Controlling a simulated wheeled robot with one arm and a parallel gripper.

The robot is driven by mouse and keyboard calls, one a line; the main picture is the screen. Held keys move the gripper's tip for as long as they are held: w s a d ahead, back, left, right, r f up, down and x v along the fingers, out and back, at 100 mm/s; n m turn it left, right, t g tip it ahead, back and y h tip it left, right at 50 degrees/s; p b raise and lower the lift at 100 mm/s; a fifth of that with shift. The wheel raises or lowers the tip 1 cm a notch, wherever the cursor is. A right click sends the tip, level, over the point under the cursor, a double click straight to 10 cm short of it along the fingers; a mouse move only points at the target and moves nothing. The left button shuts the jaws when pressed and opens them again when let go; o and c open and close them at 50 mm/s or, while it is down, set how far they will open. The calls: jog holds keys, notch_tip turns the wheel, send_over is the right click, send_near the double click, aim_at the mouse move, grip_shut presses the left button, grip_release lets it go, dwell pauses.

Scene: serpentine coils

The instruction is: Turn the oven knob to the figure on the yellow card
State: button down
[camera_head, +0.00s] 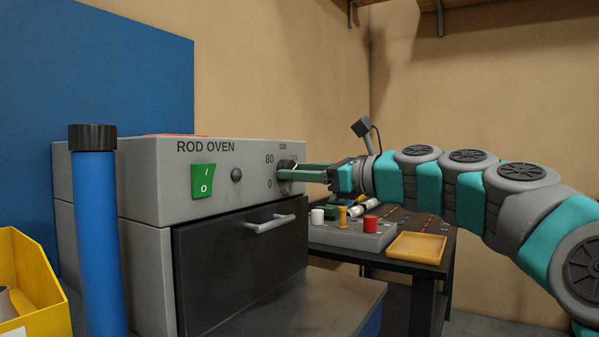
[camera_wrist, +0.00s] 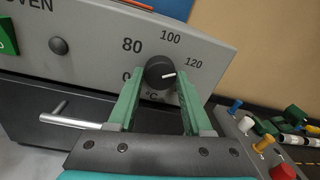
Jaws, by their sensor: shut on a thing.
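The oven knob (camera_wrist: 158,70) is a round dark knob on the grey front panel of the rod oven (camera_head: 150,190). Printed figures 0, 80, 100 and 120 stand around it. Its white pointer line points right, close to the 120, in the wrist view. My gripper (camera_wrist: 160,84) has its two green fingers on either side of the knob and is shut on it. In the head view the fingers (camera_head: 287,175) reach the panel from the right and partly hide the knob and the figures. I see no yellow card in either view.
A green rocker switch (camera_head: 203,181) and a dark round button (camera_head: 236,175) sit left of the knob. The oven door handle (camera_head: 269,224) juts out below. A dark table with a grey block, coloured pegs and a yellow tray (camera_head: 417,248) stands right of the oven.

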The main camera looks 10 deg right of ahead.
jog(key=shift+f, duration=0.1)
jog(key=shift+c, duration=1.6)
grip_release()
jog(key=v, duration=0.7)
jog(key=shift+s+d, duration=0.25)
jog(key=shift+s, duration=0.05)
